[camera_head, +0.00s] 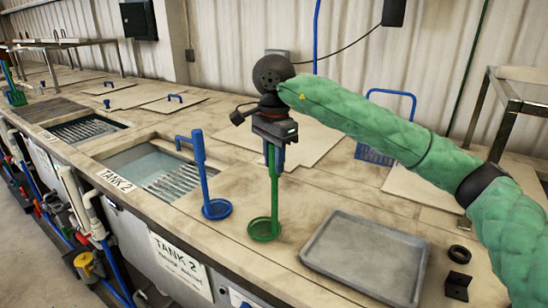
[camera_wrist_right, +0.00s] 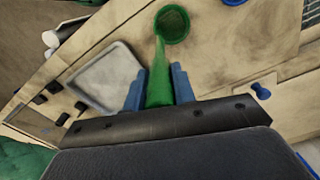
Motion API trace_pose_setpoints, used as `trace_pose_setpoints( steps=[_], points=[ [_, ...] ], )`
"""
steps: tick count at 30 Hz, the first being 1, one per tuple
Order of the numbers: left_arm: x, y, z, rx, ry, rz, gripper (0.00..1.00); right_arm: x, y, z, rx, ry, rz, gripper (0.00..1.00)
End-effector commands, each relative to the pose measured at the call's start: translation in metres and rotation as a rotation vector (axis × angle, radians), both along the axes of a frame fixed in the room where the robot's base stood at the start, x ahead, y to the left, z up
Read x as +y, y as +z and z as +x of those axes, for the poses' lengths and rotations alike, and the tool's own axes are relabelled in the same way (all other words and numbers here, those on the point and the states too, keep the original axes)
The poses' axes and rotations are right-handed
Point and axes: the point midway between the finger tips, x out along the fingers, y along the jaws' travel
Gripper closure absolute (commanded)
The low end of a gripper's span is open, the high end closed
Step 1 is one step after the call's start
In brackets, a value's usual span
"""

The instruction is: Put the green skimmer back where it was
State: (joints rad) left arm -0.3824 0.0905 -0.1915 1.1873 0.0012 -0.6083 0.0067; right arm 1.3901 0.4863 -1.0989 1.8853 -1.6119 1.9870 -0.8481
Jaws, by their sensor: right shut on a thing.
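The green skimmer (camera_head: 273,202) hangs upright from my right gripper (camera_head: 272,158), with its round basket at the bottom, over or on the worktop beside the blue skimmer; I cannot tell whether it touches. In the right wrist view the green skimmer (camera_wrist_right: 160,75) runs out from between the blue fingers of the right gripper (camera_wrist_right: 158,88), which is shut on its handle. The blue skimmer (camera_head: 203,178) stands on the worktop just left of it, at the edge of Tank 2. My left gripper is not in view.
A grey tray (camera_head: 385,291) lies to the right, with small black parts (camera_head: 457,284) beyond it. Tank 2 (camera_head: 150,165) is open at the left, with a grate inside. Another green skimmer (camera_head: 14,93) stands at the far left. A blue-handled rack (camera_head: 374,153) is behind.

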Motion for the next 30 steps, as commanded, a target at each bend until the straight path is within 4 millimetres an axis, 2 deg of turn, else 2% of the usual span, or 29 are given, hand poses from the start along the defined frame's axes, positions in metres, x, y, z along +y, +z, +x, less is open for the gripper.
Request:
trace_pose_setpoints(
  steps=[12,13,16,30],
  points=[
    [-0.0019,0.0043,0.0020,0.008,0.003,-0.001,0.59,0.0000,-0.0023,0.0001,-0.001,0.000,0.001,1.00],
    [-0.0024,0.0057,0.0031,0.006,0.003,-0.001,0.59,-0.0001,-0.0028,0.0001,0.000,0.000,0.000,0.72],
    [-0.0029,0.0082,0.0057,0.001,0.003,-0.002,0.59,-0.0001,-0.0024,0.0001,0.000,0.000,0.000,0.53],
    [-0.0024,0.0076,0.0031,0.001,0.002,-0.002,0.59,0.0000,-0.0002,0.0000,0.000,0.000,0.000,0.52]
  ],
)
